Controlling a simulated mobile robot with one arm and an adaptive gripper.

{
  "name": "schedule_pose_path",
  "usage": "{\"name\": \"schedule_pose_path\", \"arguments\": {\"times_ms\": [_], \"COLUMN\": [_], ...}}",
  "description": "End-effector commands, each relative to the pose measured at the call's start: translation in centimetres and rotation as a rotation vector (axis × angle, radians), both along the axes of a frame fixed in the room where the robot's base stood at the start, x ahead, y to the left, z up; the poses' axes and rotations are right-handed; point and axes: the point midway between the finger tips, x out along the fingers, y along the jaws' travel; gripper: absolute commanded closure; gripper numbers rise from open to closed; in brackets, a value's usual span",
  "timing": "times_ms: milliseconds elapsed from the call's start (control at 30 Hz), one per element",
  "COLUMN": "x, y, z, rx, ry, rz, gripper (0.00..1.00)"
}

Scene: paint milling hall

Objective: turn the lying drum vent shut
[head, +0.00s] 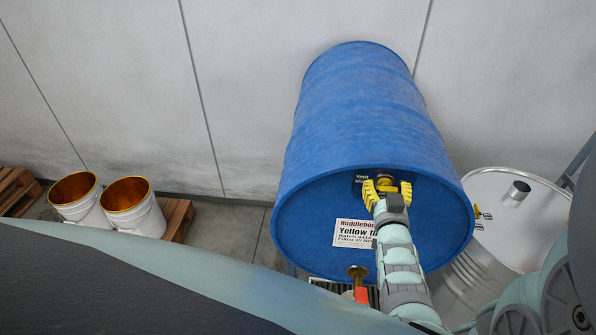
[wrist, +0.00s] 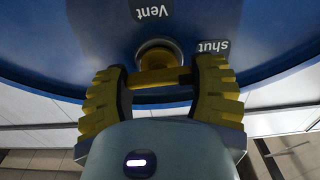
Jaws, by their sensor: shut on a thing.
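A blue drum (head: 350,120) lies on its side with its end face towards me. The brass-yellow vent (head: 384,182) sits high on that face. In the wrist view the vent (wrist: 158,56) has a round hub and a crossbar. My gripper (head: 387,188) has its yellow ribbed fingers on either side of the vent. In the wrist view my gripper (wrist: 162,72) is shut on the crossbar, which spans sideways between the fingers. A dark "Vent" label (wrist: 152,9) and a "shut" label (wrist: 213,46) show beside the hub; the shut label is near the right finger.
A tap with a red handle (head: 361,294) is low on the drum face, below a white paper label (head: 353,233). A pale drum (head: 520,215) stands close on the right. Two white buckets (head: 140,216) stand by wooden pallets at the left. A grey wall (head: 245,70) is behind.

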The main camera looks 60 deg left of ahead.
Motion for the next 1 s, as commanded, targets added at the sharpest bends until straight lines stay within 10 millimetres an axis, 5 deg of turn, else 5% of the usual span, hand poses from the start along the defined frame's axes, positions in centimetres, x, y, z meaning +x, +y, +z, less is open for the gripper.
{"name": "schedule_pose_path", "arguments": {"times_ms": [333, 367, 633, 1000], "x": [-0.13, -0.12, -0.12, -0.32], "y": [0.03, 0.04, 0.08, -0.19], "z": [0.02, 0.03, 0.03, 0.02], "rx": [0.031, 0.031, 0.029, 0.028], "ry": [0.033, 0.033, 0.031, 0.031], "rz": [0.003, 0.003, 0.004, 0.003], "gripper": [0.75, 0.36, 0.08, 0.06]}}
